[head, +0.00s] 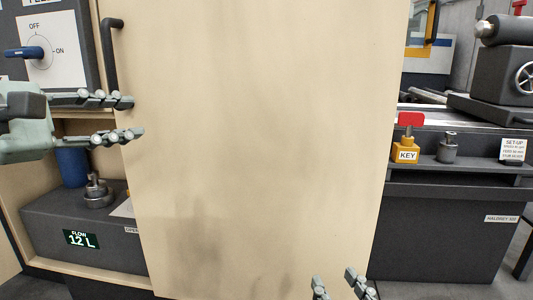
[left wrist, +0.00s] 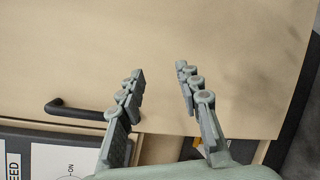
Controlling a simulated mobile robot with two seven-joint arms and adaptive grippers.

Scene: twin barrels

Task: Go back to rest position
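My left gripper (head: 136,118) is at the left in the head view, in front of the left edge of a large beige door panel (head: 260,140). Its two fingers are apart with nothing between them. The left wrist view also shows the open fingers (left wrist: 160,85) in front of the beige panel. A black handle (head: 112,50) on the panel's upper left lies above the gripper, apart from it. My right gripper (head: 337,283) shows only by its fingertips at the bottom edge; they are apart with nothing visible between them.
At left is a switch plate with a blue lever (head: 24,52) and a shelf holding a grey box labelled FLOW 12 L (head: 82,239). At right, a bench carries a yellow KEY block (head: 406,151) with a red tag, a small metal part (head: 449,148) and a lathe-like machine (head: 505,75).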

